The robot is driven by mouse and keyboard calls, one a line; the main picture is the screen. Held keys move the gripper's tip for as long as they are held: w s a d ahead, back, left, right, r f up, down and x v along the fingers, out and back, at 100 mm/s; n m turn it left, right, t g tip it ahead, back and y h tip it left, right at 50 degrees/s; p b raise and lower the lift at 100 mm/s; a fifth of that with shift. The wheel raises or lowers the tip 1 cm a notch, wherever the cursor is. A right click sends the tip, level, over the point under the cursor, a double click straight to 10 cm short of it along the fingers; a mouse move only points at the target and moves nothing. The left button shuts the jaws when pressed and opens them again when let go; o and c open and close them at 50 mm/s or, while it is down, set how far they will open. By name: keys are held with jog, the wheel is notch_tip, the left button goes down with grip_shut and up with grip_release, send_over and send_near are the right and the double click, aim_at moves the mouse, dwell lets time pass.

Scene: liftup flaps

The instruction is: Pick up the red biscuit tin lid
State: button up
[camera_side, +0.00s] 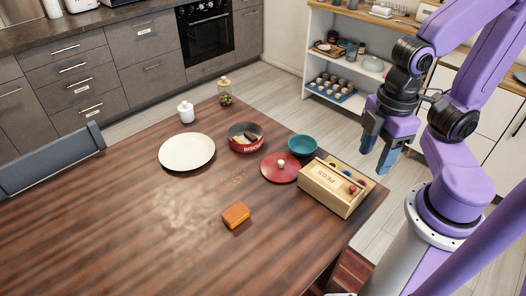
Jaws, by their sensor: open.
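The red biscuit tin lid (276,170) lies flat on the wooden table, with a pale round knob on top. The red biscuit tin (247,146) stands open just to its upper left, with dark and pale things inside. My gripper (376,162) is open and empty, pointing down, to the right of the lid and well above the level of the table. The wooden pegs box is between the lid and my gripper in the picture.
The wooden pegs box (325,194) stands close to the lid's right. A teal bowl (302,145) is close behind the lid. A cream plate (187,152), a white lidded jar (186,112), a glass jar (225,98) and an orange-brown block (236,215) stand farther off. The left front table is clear.

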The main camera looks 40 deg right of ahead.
jog(key=w+a, duration=0.2)
jog(key=w, duration=0.6)
jog(key=n+h, duration=0.2)
jog(key=n, duration=0.1)
send_over(281, 161)
jog(key=f, duration=2.2)
jog(key=shift+w+a, duration=0.15)
jog(key=shift+a, duration=0.1)
jog(key=shift+d+f, duration=0.1)
jog(key=shift+f, duration=2.55)
jog(key=shift+s, duration=0.2)
grip_shut()
